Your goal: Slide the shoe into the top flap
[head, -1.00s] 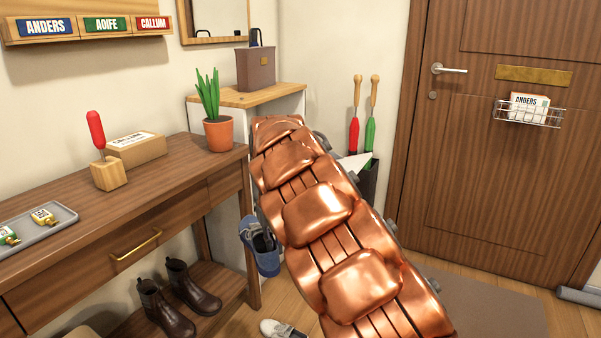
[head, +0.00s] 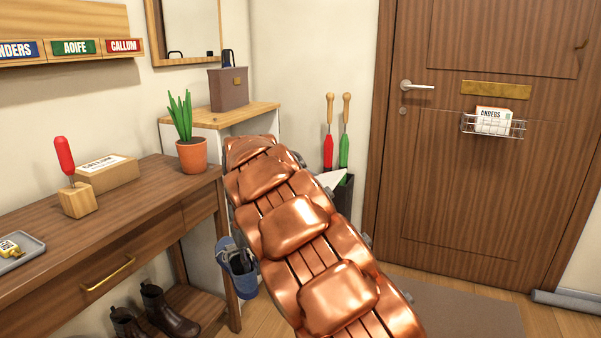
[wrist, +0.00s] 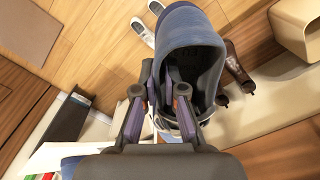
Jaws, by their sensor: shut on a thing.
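The blue shoe (head: 243,284) hangs beside the table's right end in the head view, partly behind my copper arm. In the wrist view the shoe (wrist: 190,28) fills the upper middle, its dark opening facing the camera. My gripper (wrist: 160,95) is shut on the shoe, with its fingers at the opening; their exact contact is hard to make out. The white cabinet (head: 266,124) with a wooden top stands behind my arm, which hides most of its front. A pale wedge (head: 329,179) juts out right of my arm; I cannot tell whether it is the top flap.
The wooden table (head: 125,222) is at left, with brown boots (head: 165,312) below. A potted plant (head: 192,154) stands at its far end.

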